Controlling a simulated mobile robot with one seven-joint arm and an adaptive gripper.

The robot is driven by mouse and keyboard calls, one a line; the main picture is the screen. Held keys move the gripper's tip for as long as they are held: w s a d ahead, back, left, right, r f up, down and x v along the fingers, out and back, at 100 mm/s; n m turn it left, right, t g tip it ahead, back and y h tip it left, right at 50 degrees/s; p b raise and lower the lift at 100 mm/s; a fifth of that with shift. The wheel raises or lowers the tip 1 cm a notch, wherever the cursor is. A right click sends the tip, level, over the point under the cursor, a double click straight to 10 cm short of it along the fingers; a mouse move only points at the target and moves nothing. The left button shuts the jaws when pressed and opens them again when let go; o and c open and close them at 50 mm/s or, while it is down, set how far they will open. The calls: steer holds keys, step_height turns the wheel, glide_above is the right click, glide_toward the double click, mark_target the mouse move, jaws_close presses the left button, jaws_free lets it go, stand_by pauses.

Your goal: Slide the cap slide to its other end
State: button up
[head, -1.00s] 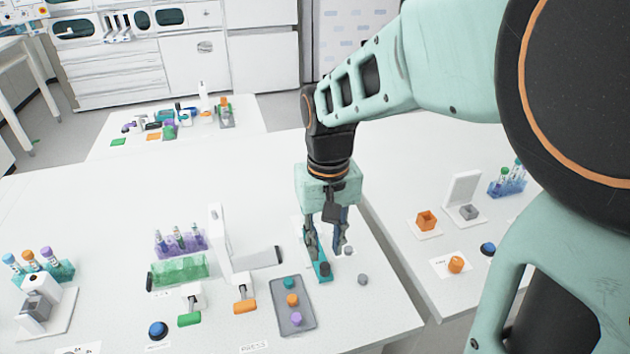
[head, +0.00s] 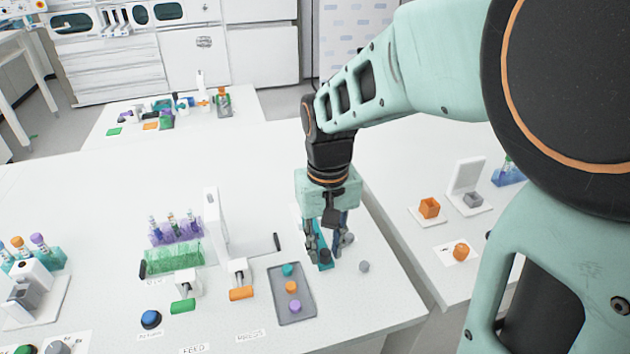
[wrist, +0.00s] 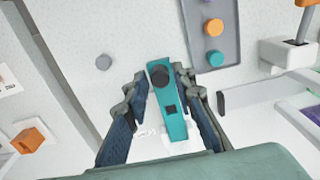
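The cap slide is a narrow teal track (wrist: 178,128) with a dark round knob (wrist: 160,76) at its end farther from my palm in the wrist view. My gripper (wrist: 160,80) is open, one finger on each side of the track near the knob. A gap shows on each side, so the fingers look apart from the knob. My gripper (head: 328,245) is low over the slide.
A grey tray (head: 279,303) with teal, orange and purple caps lies to the left. A small grey knob (head: 364,266) stands to the right. A white stand with a dark-ended lever (head: 277,242) is left of my gripper. The table edge is at the right.

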mark_target(317, 226)
jaws_close()
steer(key=shift+w+a+r+p, duration=0.1)
steer(key=shift+w+a+p, duration=0.15)
steer(key=shift+w, duration=0.65)
steer(key=shift+w+a+f+p, duration=0.1)
steer(key=shift+w+a+p, duration=0.2)
steer(key=shift+w, duration=0.55)
steer(key=shift+w+a+r+p, duration=0.1)
steer(key=shift+w+a+p, duration=0.15)
steer(key=shift+w, duration=0.65)
steer(key=shift+c, duration=0.4)
jaws_free()
steer(key=shift+w, duration=0.1)
steer(key=shift+o, duration=0.5)
step_height(317, 226, up, 5)
steer(key=p, duration=0.4)
